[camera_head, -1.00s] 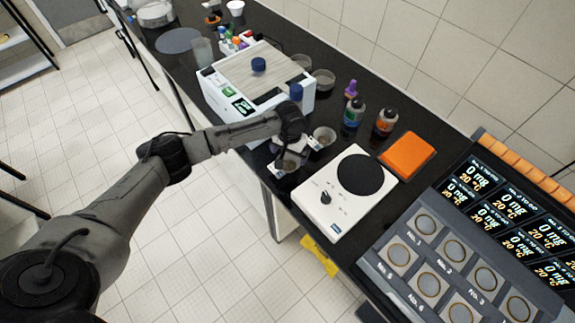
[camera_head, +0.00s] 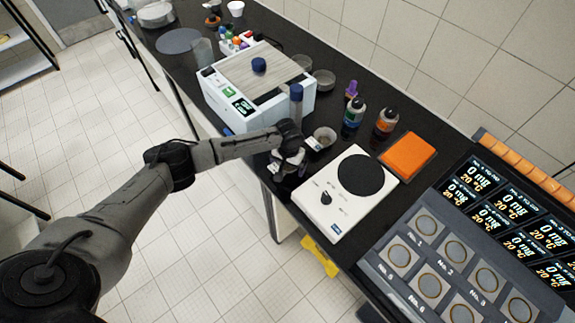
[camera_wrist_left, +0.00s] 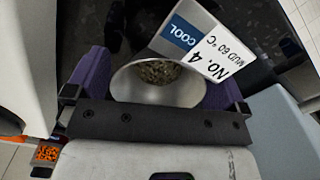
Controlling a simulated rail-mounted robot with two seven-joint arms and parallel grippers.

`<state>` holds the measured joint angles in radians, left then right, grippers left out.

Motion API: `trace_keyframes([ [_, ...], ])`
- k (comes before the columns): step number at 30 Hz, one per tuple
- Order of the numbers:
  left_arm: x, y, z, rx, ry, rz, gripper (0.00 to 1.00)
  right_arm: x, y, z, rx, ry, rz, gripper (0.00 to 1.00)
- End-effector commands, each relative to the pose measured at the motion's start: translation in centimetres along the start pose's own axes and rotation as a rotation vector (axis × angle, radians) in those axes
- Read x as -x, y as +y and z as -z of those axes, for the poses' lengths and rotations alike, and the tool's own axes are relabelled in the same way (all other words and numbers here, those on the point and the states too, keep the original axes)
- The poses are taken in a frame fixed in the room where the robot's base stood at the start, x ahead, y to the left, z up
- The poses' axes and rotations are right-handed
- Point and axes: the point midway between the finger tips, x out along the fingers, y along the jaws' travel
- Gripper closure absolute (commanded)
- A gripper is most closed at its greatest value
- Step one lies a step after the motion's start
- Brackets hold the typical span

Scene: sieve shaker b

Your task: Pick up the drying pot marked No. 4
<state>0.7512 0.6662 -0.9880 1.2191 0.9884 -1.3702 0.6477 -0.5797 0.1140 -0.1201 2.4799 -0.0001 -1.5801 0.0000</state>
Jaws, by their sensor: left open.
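The drying pot marked No. 4 (camera_wrist_left: 158,92) is a small metal bowl with grainy dark contents. Its white and blue tag (camera_wrist_left: 200,48) reads "No. 4", "MUD 60 °C" and "COOL". My left gripper (camera_wrist_left: 157,76) is open, with one purple finger on each side of the pot in the left wrist view. Whether the fingers touch the bowl cannot be told. In the head view my left gripper (camera_head: 289,158) is down at the bench's front edge and largely covers that pot. My right gripper is not in view.
A similar pot (camera_head: 324,136) stands just right of my gripper. A white hotplate (camera_head: 345,205) is close in front, and a white shaker box (camera_head: 245,75) stands behind. Bottles (camera_head: 386,122) and an orange block (camera_head: 408,155) are farther right on the black bench.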

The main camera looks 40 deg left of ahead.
Motion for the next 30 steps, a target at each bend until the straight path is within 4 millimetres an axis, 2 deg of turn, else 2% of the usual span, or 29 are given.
trace_keyframes([
  [2,0.0,0.0,0.0,0.0,0.0,0.0,0.04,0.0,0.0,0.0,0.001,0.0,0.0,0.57],
  [13,0.0,0.0,0.0,0.0,0.0,0.0,0.39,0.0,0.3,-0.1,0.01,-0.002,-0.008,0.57],
  [23,0.3,0.0,0.0,0.0,0.0,0.0,0.41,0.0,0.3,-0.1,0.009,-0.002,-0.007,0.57],
  [26,1.0,0.0,0.1,0.0,0.001,-0.001,0.41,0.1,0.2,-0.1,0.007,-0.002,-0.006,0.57],
  [30,2.9,0.0,0.1,0.0,0.003,-0.002,0.41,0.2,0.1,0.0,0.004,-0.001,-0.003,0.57],
])
